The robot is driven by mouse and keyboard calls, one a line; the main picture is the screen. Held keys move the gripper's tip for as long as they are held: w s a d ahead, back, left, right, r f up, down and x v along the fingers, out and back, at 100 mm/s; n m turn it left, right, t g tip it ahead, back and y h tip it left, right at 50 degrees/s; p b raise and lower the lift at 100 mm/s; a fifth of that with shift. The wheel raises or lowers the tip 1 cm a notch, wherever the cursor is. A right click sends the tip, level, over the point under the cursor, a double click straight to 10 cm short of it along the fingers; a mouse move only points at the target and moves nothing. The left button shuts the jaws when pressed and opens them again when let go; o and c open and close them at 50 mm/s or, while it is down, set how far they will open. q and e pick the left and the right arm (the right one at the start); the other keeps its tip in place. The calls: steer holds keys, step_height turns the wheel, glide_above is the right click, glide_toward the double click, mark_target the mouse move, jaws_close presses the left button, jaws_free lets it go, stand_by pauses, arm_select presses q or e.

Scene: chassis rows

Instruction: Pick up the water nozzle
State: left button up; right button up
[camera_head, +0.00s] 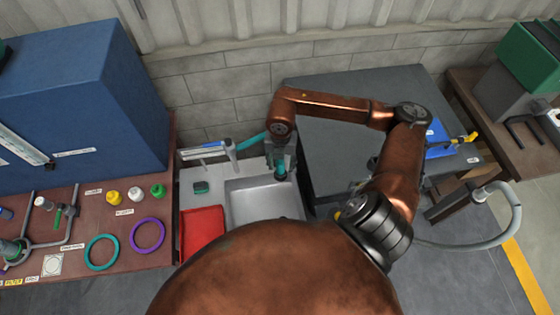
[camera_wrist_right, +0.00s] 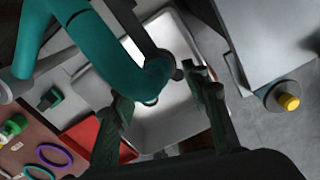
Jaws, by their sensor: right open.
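A teal curved tube, which looks like the water nozzle (camera_head: 252,139), reaches over the sink (camera_head: 236,203) in the head view. In the right wrist view the thick teal nozzle (camera_wrist_right: 110,62) comes in from the upper left and bends, with its end between my fingers. My right gripper (camera_head: 281,169) is above the sink at the nozzle's end, partly hidden by its own wrist. In the wrist view the right gripper (camera_wrist_right: 157,86) is open, with one dark finger on each side of the nozzle's end. Contact cannot be told. My left gripper is not in view.
A red tray (camera_head: 203,233) lies left of the sink. Teal (camera_head: 102,252) and purple (camera_head: 147,235) rings lie on the brown bench beside a blue cabinet (camera_head: 85,105). A grey table (camera_head: 340,95) stands right of the sink. A grey hose (camera_head: 515,215) loops at the right.

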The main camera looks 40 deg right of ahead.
steer(key=shift+w+f, duration=0.1)
steer(key=shift+f, duration=0.7)
steer(key=shift+c, duration=0.3)
jaws_close()
